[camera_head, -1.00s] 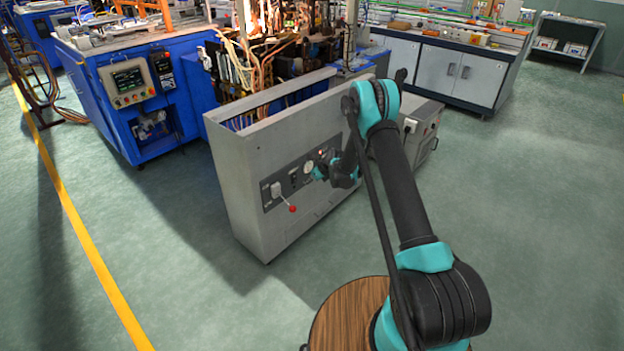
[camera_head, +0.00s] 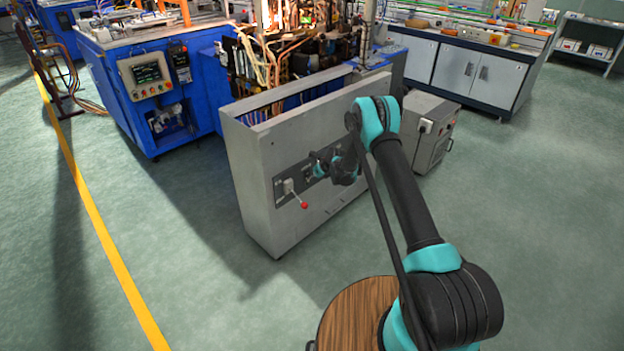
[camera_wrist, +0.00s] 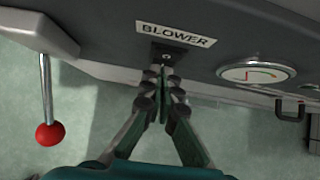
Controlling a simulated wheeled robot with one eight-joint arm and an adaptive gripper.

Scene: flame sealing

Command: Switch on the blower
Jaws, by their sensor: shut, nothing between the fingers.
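The blower switch (camera_wrist: 166,57) is a small dark plate under the white BLOWER label (camera_wrist: 177,35) in the wrist view. My gripper (camera_wrist: 163,74) is shut and empty, its fingertips just below the switch in the picture. Whether they touch it I cannot tell. The switch's exact position is partly hidden by the fingertips. In the head view my gripper (camera_head: 317,165) is at the dark control panel (camera_head: 280,198) on the front of the grey cabinet (camera_head: 245,180).
A lever with a red ball knob (camera_wrist: 50,133) sticks out left of the fingers. A round gauge (camera_wrist: 256,72) is on the right, with a dark handle-like part (camera_wrist: 293,108) beyond it. A grey box unit (camera_head: 428,130) stands behind my arm.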

